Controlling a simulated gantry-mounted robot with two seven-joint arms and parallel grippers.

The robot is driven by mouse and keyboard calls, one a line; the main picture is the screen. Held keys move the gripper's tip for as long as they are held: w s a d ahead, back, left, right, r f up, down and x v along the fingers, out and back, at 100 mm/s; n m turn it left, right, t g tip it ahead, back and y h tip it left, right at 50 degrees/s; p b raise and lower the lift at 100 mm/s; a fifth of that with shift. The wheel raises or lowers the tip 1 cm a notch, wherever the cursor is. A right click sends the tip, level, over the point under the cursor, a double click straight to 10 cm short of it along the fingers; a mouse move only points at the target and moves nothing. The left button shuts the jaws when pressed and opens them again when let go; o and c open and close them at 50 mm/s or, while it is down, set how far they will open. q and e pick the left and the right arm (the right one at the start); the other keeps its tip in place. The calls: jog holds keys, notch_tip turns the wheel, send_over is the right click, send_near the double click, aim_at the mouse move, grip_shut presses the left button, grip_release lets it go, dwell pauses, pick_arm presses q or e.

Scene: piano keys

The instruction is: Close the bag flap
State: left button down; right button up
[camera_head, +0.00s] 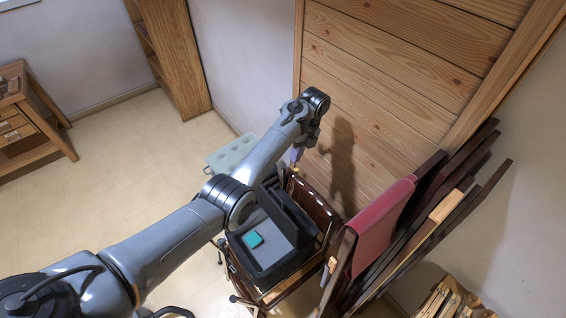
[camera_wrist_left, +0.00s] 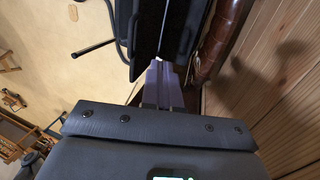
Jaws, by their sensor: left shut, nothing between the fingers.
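The dark grey bag (camera_head: 277,270) lies open on a wooden chair seat. A small teal item (camera_head: 252,239) rests on its grey inside. A dark raised panel (camera_head: 292,217), seemingly the flap, stands along the bag's far right side. My left gripper (camera_head: 296,155) is beyond the far end of the bag, near the wooden wall, with its purple fingers pointing down. In the left wrist view the fingers (camera_wrist_left: 163,84) are shut and empty, close to the dark bag edge (camera_wrist_left: 128,40). Whether they touch it cannot be told. My right gripper is not in view.
A brown chair back (camera_head: 316,203) stands close beside the bag. A folded red chair (camera_head: 383,228) leans to its right. A pale green cushioned seat (camera_head: 231,154) lies behind my left arm. The tiled floor at left is clear.

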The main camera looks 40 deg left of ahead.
pick_arm(q)
jog(key=s+a+f+p, duration=0.1)
jog(key=s+f+p, duration=0.3)
jog(key=s+f, duration=0.3)
notch_tip(320, 180, down, 3)
jog(key=shift+a+f+p, duration=0.1)
jog(key=shift+a+p, duration=0.1)
jog(key=shift+p, duration=0.15)
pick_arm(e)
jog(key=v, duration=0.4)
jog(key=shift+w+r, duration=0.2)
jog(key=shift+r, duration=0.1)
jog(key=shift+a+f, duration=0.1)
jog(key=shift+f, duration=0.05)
